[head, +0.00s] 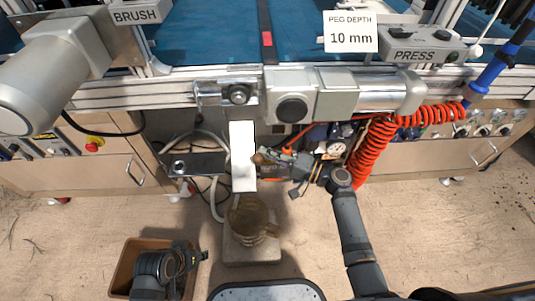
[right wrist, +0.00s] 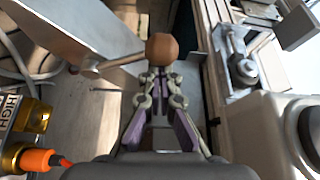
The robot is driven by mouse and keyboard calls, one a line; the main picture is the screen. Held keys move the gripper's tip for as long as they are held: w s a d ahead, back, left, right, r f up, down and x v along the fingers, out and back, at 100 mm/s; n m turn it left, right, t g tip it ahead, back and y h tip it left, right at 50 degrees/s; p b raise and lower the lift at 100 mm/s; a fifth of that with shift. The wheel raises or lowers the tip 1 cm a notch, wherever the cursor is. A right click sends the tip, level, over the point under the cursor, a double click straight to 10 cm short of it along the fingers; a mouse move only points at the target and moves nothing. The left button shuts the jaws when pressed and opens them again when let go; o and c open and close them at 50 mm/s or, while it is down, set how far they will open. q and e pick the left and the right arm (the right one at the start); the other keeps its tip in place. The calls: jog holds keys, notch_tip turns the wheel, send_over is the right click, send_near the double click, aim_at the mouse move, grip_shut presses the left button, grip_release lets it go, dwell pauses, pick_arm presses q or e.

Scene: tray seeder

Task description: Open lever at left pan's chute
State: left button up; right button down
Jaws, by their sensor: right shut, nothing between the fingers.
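The lever shows as a brown wooden ball knob (right wrist: 162,48) on a thin metal rod, running left to a grey metal plate (right wrist: 75,35) that looks like part of the chute. In the head view the small brown knob (head: 257,158) is beside a white upright plate (head: 242,150). My right gripper (head: 268,159) reaches in from the right. Its fingertips (right wrist: 160,72) are shut and empty, right at the knob; I cannot tell whether they touch it. My left gripper (head: 185,258) is low at bottom left, its fingers unclear. I cannot make out the pan itself.
The machine's metal rail (head: 160,96) runs above the work space. A coiled red hose (head: 365,150) hangs right of my right gripper. A round brown container (head: 250,216) stands on a pale block below. A brown bin (head: 123,268) is at bottom left. Floor at the right is clear.

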pick_arm(q)
jog(key=shift+w+d+f, duration=0.1)
jog(key=shift+w+f, duration=0.05)
jog(key=shift+f, duration=0.05)
jog(key=shift+b, duration=0.3)
pick_arm(e)
jog(key=shift+s, duration=0.1)
